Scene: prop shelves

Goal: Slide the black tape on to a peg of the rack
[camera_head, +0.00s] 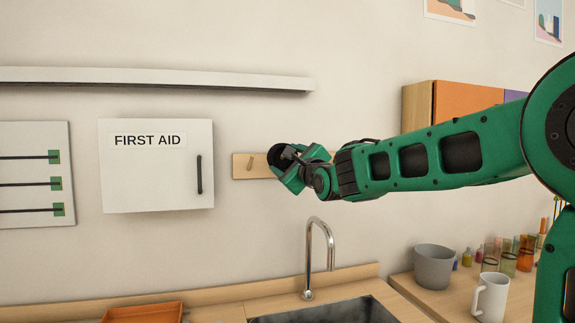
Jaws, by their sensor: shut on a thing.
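The wooden rack (240,166) is fixed to the wall just right of the first aid cabinet. One peg (250,163) shows near its left end; the right part is hidden behind my gripper. My gripper (288,158) is in front of the rack, shut on the black tape (275,157). The tape is a dark ring at the gripper's tip, just right of the visible peg in the picture. I cannot tell whether the tape touches or surrounds a peg, as the fingers cover part of it.
A white first aid cabinet (155,180) hangs left of the rack, and a shelf (180,79) runs above. Below are a tap (328,250) and sink (325,310). A grey bucket (435,268), white mug (490,298) and orange tray (143,313) stand on the counter.

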